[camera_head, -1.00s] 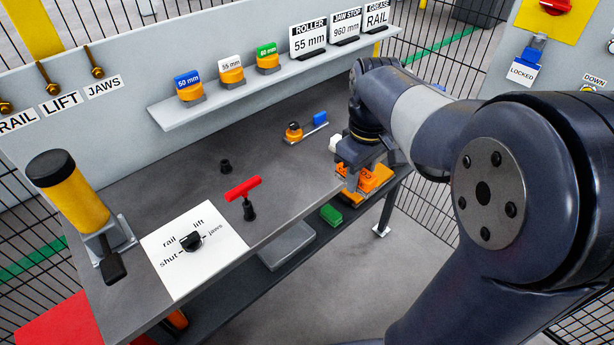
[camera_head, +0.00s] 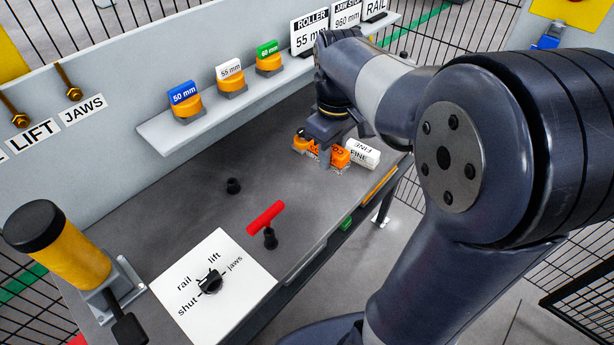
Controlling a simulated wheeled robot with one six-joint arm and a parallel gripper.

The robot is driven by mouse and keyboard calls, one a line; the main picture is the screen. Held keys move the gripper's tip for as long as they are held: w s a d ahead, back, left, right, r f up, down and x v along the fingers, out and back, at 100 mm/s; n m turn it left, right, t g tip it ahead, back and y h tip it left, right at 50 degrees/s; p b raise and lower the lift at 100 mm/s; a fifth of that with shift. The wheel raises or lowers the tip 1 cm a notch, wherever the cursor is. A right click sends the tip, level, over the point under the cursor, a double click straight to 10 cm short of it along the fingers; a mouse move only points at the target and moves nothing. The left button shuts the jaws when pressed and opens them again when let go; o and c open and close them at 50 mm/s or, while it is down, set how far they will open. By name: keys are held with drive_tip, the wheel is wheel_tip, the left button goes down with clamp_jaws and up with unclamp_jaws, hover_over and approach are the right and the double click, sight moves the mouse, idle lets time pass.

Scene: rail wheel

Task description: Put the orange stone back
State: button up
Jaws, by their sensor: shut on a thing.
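The orange stone (camera_head: 341,157) with dark lettering is in my gripper (camera_head: 325,159), over the far right part of the grey bench top. The fingers cover its middle, so orange shows on both sides of them. I cannot tell whether it touches the bench. A white stone marked FINE (camera_head: 364,153) lies just to its right, close beside it. My wrist hides what is behind the gripper.
A red T-handle (camera_head: 266,218) and a black knob (camera_head: 233,186) stand on the bench (camera_head: 180,205). A selector panel (camera_head: 225,305) and a yellow cylinder (camera_head: 70,255) are nearer. A shelf (camera_head: 160,139) with labelled rollers runs along the back. A green block (camera_head: 347,223) sits below the bench edge.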

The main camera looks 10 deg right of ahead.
sight(327, 192)
drive_tip(key=shift+w+a+f, duration=0.15)
drive_tip(key=shift+w+f, duration=0.05)
drive_tip(key=shift+f, duration=0.1)
wheel_tip(327, 192, down, 9)
drive_tip(key=shift+f, duration=0.1)
drive_tip(key=shift+f, duration=0.1)
drive_tip(key=o, duration=1.1)
wheel_tip(327, 192, up, 12)
drive_tip(key=shift+r, duration=0.1)
